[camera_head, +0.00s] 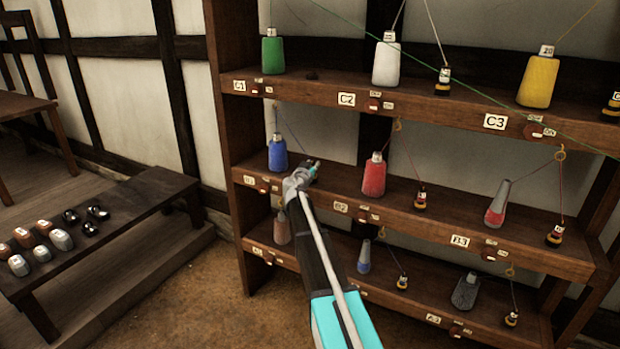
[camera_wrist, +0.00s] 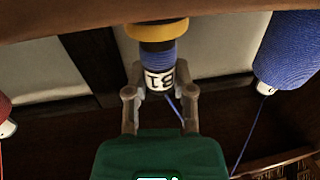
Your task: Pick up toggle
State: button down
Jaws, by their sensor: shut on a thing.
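The toggle (camera_wrist: 157,55) is a small bobbin with a yellow band, a black part, blue thread and a white label reading B1. It fills the upper middle of the wrist view. My gripper (camera_wrist: 160,88) is shut on its labelled end, one finger on each side. In the head view my gripper (camera_head: 301,180) reaches over the middle shelf at its left end, right of a blue cone (camera_head: 278,154). My gripper mostly hides the toggle there. A blue thread runs from the toggle's end in the wrist view.
The wooden rack (camera_head: 450,225) holds several thread cones and small bobbins with taut threads. A red cone (camera_head: 373,175) stands right of my gripper. The blue cone also shows in the wrist view (camera_wrist: 287,50). A low bench (camera_head: 120,215) with small items stands left.

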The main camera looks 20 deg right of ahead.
jog(key=shift+r, duration=0.2)
dwell(0.3)
notch_tip(320, 180, up, 2)
jog(key=p, duration=0.2)
jog(key=shift+p, duration=0.3)
jog(key=s+a+r+p, duration=0.2)
jog(key=s+r+p, duration=0.8)
jog(key=s, duration=0.3)
jog(key=shift+s+a+r, duration=0.2)
jog(key=shift+s+r, duration=0.1)
jog(key=shift+s, duration=0.1)
notch_tip(320, 180, up, 10)
jog(key=p, duration=1)
jog(key=shift+f, duration=0.1)
